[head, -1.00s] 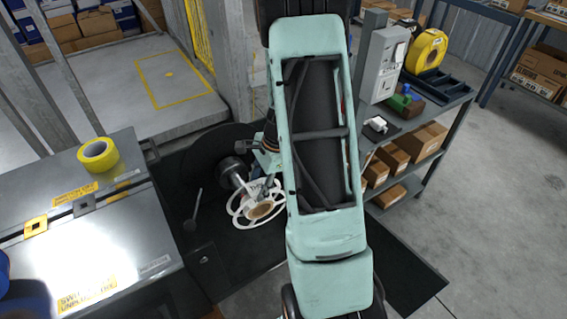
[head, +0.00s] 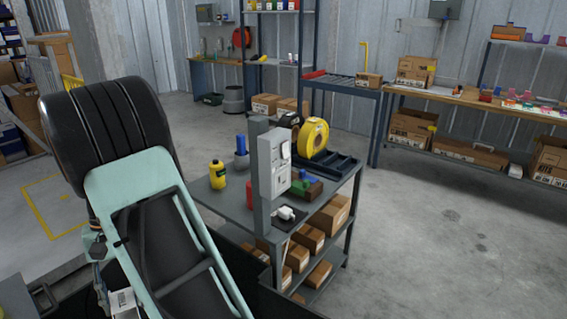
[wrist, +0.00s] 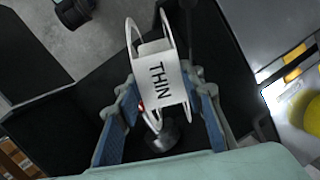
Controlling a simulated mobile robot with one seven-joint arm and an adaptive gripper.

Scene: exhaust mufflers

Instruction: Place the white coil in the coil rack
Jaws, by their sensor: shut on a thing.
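The white coil (wrist: 162,82) is a spool with white wire-like rims and the black word "THIN" on its side, in the wrist view. My gripper (wrist: 163,98) is shut on it, with one blue-padded finger on each side. In the head view my arm hides most of the lower left, and I cannot make out the gripper or coil for certain. The coil rack (head: 343,168) is a dark blue slotted frame on the grey workbench. A yellow coil (head: 304,140) stands upright at its left end, with a black coil (head: 290,121) behind it.
A grey control box on a post (head: 273,165) rises at the workbench's (head: 232,200) front. A yellow bottle (head: 217,175) and a green-and-blue item (head: 301,184) stand there too. Cardboard boxes (head: 309,238) fill the lower shelf. Floor to the right is clear.

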